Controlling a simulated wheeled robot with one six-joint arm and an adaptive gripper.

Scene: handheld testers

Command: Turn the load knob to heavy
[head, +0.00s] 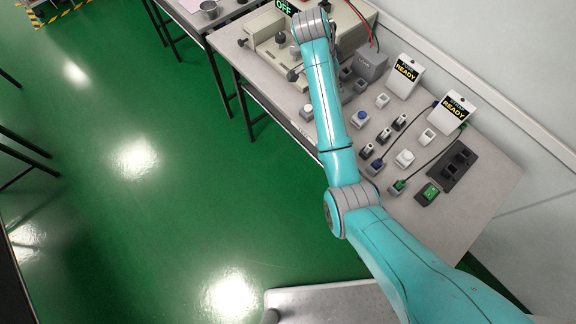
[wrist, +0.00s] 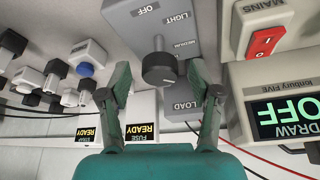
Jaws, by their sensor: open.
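The load knob (wrist: 159,69) is a dark round knob on a grey panel (wrist: 182,62) in the wrist view. OFF, LIGHT, MEDIUM and LOAD are legible on the panel; a heavy label does not show. A small pale mark is on the knob, but its setting cannot be read surely. My gripper (wrist: 158,72) is open, with one finger on each side of the knob. Gaps show between the fingers and the knob; their depth relative to it is unclear. In the head view my arm hides the gripper and the knob.
A beige tester with a red mains switch (wrist: 264,42) and a green OFF display (wrist: 288,116) stands close right of my gripper. Two READY signs (head: 404,75) (head: 453,111), cables and several small switches crowd the bench (head: 480,205). The green floor (head: 190,190) is clear.

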